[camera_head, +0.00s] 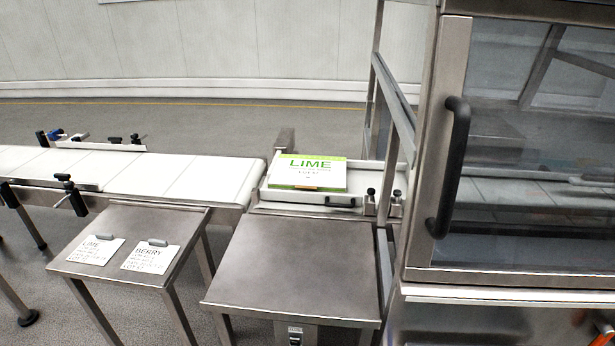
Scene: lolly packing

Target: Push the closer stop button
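I cannot make out a stop button for certain in the head view. A small panel (295,334) with a pale label and a dark switch-like part sits on the front of the middle steel table, cut by the bottom edge. An orange-red piece (603,340) shows at the bottom right corner, too cut off to tell what it is. Neither of my grippers is in view.
A white conveyor (200,180) runs from the left to a green and white LIME carton (308,172). Two steel tables (290,270) (130,215) stand in front, the left one bearing LIME (95,250) and BERRY (150,258) cards. A glass-doored machine (455,150) with a black handle (450,165) fills the right.

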